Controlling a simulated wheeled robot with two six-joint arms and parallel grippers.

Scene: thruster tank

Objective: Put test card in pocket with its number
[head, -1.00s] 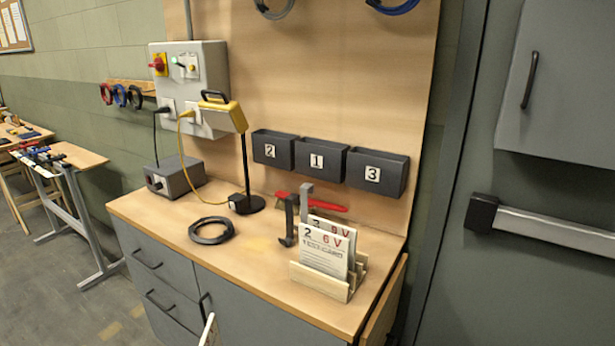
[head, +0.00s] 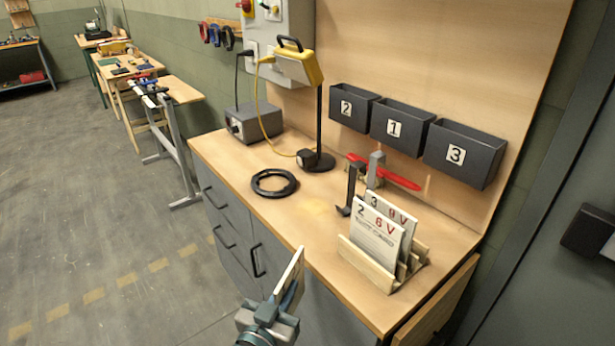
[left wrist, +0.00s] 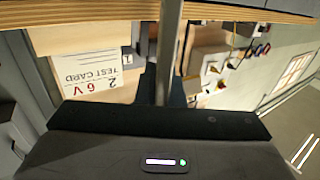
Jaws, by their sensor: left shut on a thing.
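My left gripper (head: 281,308) is low in the head view, in front of the bench's drawers, shut on a thin pale test card (head: 291,272). The card is tilted and nearly edge-on; its number cannot be read. It is also edge-on in the left wrist view (left wrist: 170,50). Three dark wall pockets carry, left to right, number 2 (head: 352,107), number 1 (head: 399,127) and number 3 (head: 462,154). No card shows in them. A wooden rack (head: 366,266) holds a "2 6 V" card (head: 376,236), with another marked 3 behind it. My right gripper is not in view.
The bench's front edge lies above my left gripper in the picture.

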